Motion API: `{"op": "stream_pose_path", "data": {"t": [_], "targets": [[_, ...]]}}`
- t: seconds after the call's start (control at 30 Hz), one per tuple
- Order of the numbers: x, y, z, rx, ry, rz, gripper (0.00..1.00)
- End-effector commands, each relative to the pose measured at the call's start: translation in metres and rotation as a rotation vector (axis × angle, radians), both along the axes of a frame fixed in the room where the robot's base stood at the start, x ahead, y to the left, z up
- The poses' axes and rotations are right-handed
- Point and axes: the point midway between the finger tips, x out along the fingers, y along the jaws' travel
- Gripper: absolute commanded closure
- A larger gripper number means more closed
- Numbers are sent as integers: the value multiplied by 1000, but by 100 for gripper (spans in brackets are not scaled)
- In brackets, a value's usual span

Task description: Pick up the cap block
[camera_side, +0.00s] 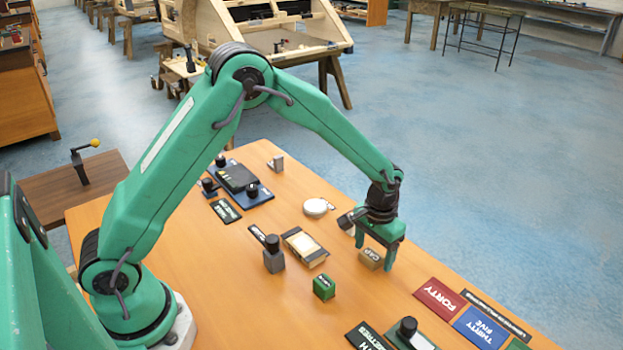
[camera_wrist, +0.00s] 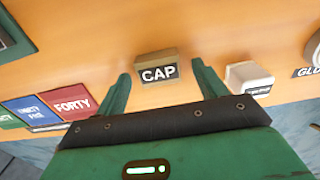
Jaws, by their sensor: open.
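The cap block (camera_side: 371,259) is a small tan block with a dark label reading CAP, resting on the wooden table. In the wrist view the cap block (camera_wrist: 158,68) lies ahead of my gripper, between the lines of the two fingers. My gripper (camera_side: 376,261) is green, points down and is open with its fingers around or just beside the block in the side view. In the wrist view my gripper (camera_wrist: 161,80) shows its fingers spread wider than the block, with gaps on both sides. I cannot tell the exact height of the fingertips.
A white-topped round piece (camera_side: 317,207), a framed block (camera_side: 305,247), a dark grey knobbed block (camera_side: 273,255) and a green block (camera_side: 324,287) stand nearby. A red FORTY card (camera_side: 438,299) and a blue card (camera_side: 481,327) lie at right. A pale block (camera_wrist: 249,79) is right of the fingers.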

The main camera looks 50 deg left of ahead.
Motion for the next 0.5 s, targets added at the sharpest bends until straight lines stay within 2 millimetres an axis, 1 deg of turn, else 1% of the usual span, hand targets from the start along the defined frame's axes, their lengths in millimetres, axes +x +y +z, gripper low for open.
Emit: {"op": "stream_pose_path", "data": {"t": [0.5], "targets": [[0,0,-1,0,-1,0,29]]}}
